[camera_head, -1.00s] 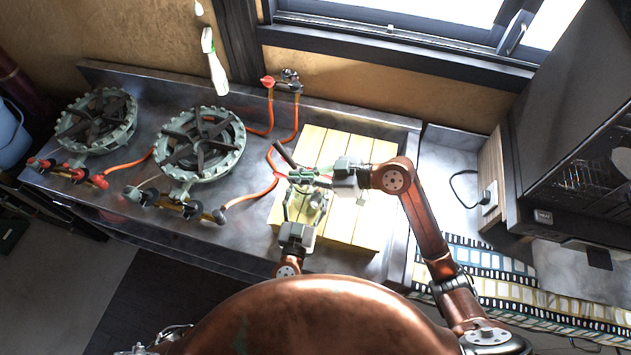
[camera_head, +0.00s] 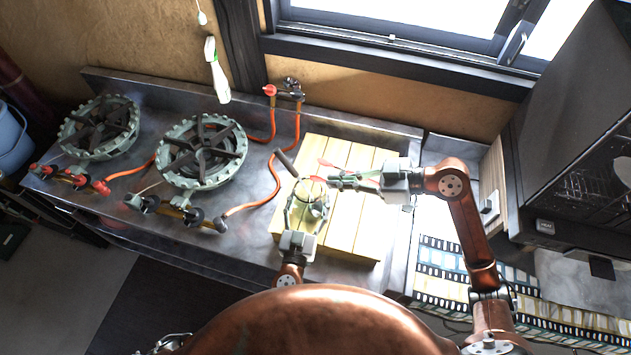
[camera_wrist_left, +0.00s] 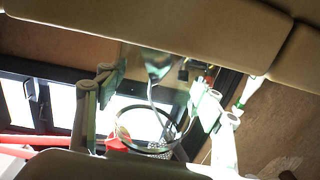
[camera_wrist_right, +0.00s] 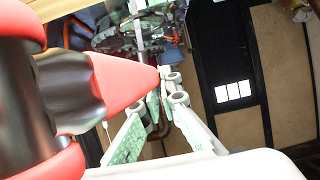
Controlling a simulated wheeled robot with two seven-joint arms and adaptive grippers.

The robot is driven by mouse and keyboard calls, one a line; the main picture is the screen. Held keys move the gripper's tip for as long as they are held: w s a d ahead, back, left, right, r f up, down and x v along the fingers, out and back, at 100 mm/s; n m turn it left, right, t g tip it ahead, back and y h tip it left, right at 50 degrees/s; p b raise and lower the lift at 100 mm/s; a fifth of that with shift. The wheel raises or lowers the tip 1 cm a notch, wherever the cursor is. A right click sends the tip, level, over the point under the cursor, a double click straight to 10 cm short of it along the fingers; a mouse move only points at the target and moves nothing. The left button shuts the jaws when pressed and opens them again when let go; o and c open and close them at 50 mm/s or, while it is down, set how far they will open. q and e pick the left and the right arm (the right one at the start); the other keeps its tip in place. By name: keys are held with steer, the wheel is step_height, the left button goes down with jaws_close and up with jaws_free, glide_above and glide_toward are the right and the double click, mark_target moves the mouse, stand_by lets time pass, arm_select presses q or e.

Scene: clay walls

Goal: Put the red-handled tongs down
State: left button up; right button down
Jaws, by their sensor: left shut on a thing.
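The red-handled tongs (camera_head: 327,164) are at my right gripper, with red parts pointing left above the wooden board. Their red and black handle (camera_wrist_right: 120,75) fills the left of the right wrist view, very close to the camera. My right gripper (camera_head: 336,181) reaches in from the right; its fingers (camera_wrist_right: 168,88) are close together, and I cannot tell whether they grip the tongs. My left gripper (camera_head: 307,205) is shut on a round, clear, rimmed vessel (camera_head: 311,193) on or just above the board. The vessel's rim (camera_wrist_left: 150,120) shows between the left fingers.
The slatted board (camera_head: 350,235) lies on the metal counter (camera_head: 245,235), with bare slats right of the vessel. Two gas burners (camera_head: 200,150) stand left, joined by orange hoses (camera_head: 270,190). A dark handle (camera_head: 284,160) lies behind the vessel. A black oven (camera_head: 580,140) stands right.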

steer(key=shift+r+v, duration=0.2)
steer(key=shift+v, duration=2.05)
steer(key=shift+f, duration=0.1)
steer(key=shift+d+f, duration=0.15)
steer(key=shift+f, duration=0.1)
steer(key=s+d+f+m+t+h, duration=0.25)
steer(key=d+f+m+t, duration=0.25)
steer(key=d+f, duration=0.65)
steer(key=m+t+h, duration=0.2)
steer(key=m+h, duration=0.1)
glide_above(455, 271)
steer(key=f, duration=0.2)
step_height(455, 271, down, 10)
steer(key=shift+r, duration=0.2)
steer(key=shift+f, duration=0.1)
steer(key=c, duration=2.2)
jaws_free()
steer(key=shift+o, duration=0.2)
